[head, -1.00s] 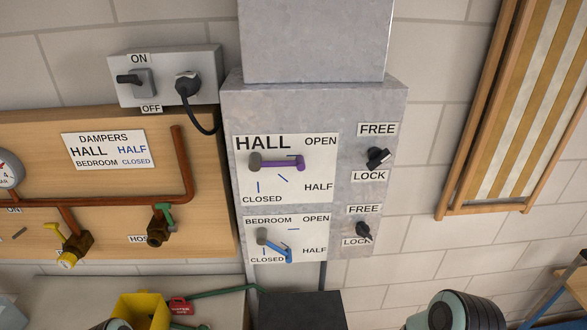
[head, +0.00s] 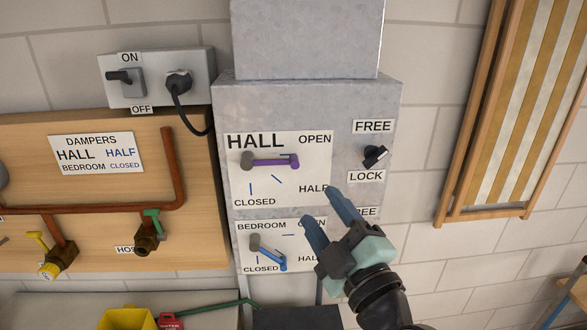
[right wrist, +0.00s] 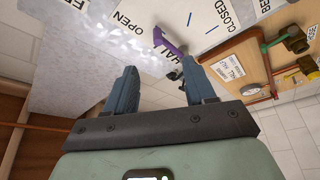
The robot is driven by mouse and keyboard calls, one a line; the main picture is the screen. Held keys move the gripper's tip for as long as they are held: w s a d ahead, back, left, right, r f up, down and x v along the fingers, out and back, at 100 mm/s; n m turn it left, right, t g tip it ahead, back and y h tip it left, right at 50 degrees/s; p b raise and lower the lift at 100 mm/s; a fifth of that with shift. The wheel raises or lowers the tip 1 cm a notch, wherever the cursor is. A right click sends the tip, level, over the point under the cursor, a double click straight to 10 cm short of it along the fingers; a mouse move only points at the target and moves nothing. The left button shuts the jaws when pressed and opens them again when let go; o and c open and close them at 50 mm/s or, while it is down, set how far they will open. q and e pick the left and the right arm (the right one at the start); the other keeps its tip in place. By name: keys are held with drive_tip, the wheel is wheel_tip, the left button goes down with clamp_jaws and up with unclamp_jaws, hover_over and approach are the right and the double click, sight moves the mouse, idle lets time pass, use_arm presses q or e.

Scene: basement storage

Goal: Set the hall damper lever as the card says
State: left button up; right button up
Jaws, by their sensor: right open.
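The hall damper lever (head: 272,161) is purple and lies level, pointing right from its grey pivot, on the HALL plate (head: 300,190) with OPEN, HALF and CLOSED labels. It also shows in the right wrist view (right wrist: 169,43). The card (head: 97,153) reads HALL HALF, BEDROOM CLOSED. The hall FREE/LOCK knob (head: 375,157) is black; I cannot tell its setting surely. My right gripper (head: 322,207) is open and empty, below and right of the hall lever, apart from it. It also shows in the right wrist view (right wrist: 160,72). My left gripper is out of view.
The blue bedroom lever (head: 268,254) slopes down-right just below the hall plate. My right gripper hides the bedroom lock knob. A switch box (head: 155,77) with plug and cable is upper left. Pipes with valves (head: 147,238) run left. A folded deckchair (head: 510,110) stands right.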

sight(295, 168)
drive_tip(key=p+x, duration=0.1)
drive_tip(key=x, duration=1.1)
drive_tip(key=shift+w+f+p, duration=0.1)
drive_tip(key=shift+w+p, duration=0.15)
drive_tip(key=shift+p, duration=0.05)
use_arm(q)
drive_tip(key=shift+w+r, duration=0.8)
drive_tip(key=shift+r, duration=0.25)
